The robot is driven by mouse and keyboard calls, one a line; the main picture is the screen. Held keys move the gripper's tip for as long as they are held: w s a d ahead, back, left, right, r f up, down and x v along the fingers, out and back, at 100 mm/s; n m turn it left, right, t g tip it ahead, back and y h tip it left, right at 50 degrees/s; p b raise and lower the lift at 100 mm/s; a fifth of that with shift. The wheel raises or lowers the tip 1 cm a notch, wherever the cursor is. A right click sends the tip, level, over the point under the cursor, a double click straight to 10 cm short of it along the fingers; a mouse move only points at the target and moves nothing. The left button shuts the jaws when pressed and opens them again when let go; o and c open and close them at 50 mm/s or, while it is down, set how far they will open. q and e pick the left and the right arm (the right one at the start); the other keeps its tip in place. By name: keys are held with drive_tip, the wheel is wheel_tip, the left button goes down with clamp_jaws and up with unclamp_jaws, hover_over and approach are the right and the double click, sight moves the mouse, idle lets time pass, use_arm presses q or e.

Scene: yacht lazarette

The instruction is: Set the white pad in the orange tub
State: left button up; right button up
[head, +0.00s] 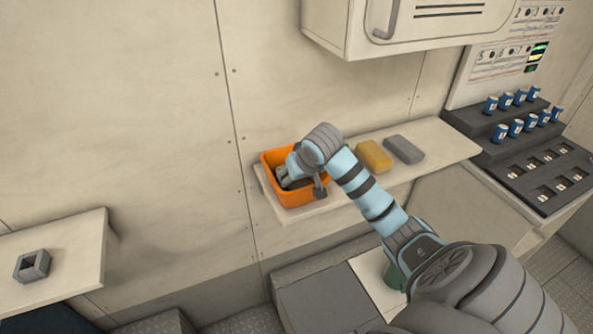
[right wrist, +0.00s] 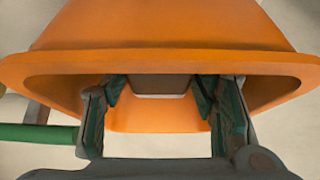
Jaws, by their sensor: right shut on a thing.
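The orange tub (head: 297,196) stands at the left end of a cream shelf. My right gripper (head: 291,178) reaches down into the tub in the head view. In the right wrist view, the orange tub (right wrist: 165,35) fills the upper part, and my right gripper (right wrist: 160,92) has its fingers inside the rim. It is shut on the white pad (right wrist: 160,84), which shows as a shaded block with a pale lower edge between the fingers. In the head view the pad is hidden by the gripper and the tub. My left gripper is not in view.
A yellow block (head: 374,156) and a grey block (head: 404,149) lie on the shelf (head: 440,144) right of the tub. A wall cabinet (head: 405,25) hangs above. A grey square holder (head: 32,266) sits on a ledge at left. Blue canisters (head: 516,128) stand in a black rack at right.

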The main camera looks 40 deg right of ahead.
drive_tip(key=shift+f, duration=0.1)
drive_tip(key=o, duration=0.7)
drive_tip(key=shift+w+f, duration=0.1)
drive_tip(key=shift+w, duration=0.05)
drive_tip(key=shift+o, duration=0.2)
drive_tip(key=shift+s+r, duration=0.2)
drive_tip(key=shift+r, duration=0.25)
drive_tip(key=p+v, duration=0.2)
drive_tip(key=v, duration=0.9)
drive_tip(key=shift+s+a+r, duration=0.1)
drive_tip(key=shift+s+r, duration=0.05)
drive_tip(key=shift+r, duration=0.05)
drive_tip(key=shift+f, duration=0.1)
